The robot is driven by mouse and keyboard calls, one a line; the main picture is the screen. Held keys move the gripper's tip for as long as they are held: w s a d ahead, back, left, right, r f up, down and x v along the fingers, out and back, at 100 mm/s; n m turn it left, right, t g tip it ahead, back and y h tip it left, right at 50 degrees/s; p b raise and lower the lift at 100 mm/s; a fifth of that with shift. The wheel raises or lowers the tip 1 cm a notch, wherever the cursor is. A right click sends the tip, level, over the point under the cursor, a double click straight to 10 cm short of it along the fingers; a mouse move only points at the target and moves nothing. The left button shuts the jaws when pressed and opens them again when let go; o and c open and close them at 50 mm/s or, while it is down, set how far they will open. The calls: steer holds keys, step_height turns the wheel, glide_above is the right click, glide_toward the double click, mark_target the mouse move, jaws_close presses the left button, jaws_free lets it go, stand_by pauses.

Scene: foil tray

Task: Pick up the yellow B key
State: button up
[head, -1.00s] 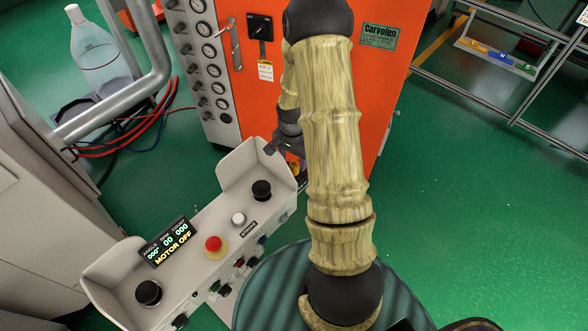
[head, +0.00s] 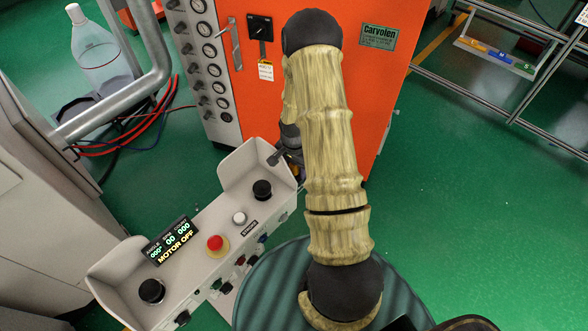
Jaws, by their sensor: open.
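My gripper (head: 278,157) shows only in part as dark finger parts left of my bamboo-patterned arm, at the upper right end of the grey control console. It is open. The rest of it is hidden behind my arm. I do not see a yellow B key clearly; the spot below my gripper is mostly covered by my arm and the console's end wall. No held object shows.
The grey console (head: 190,235) has a red button (head: 214,243), black knobs and a display reading MOTOR OFF. An orange cabinet (head: 390,75) stands behind. A rack tray (head: 535,72) at upper right holds small coloured pieces. Green floor at right is open.

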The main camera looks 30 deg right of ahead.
stand_by(0.3)
steer(key=c, duration=1.1)
steer(key=shift+r, duration=0.1)
step_height(320, 180, up, 10)
steer(key=shift+f+b, duration=0.1)
steer(key=shift+b, duration=0.8)
step_height(320, 180, up, 6)
steer(key=p, duration=0.4)
steer(key=shift+f, duration=0.2)
stand_by(0.4)
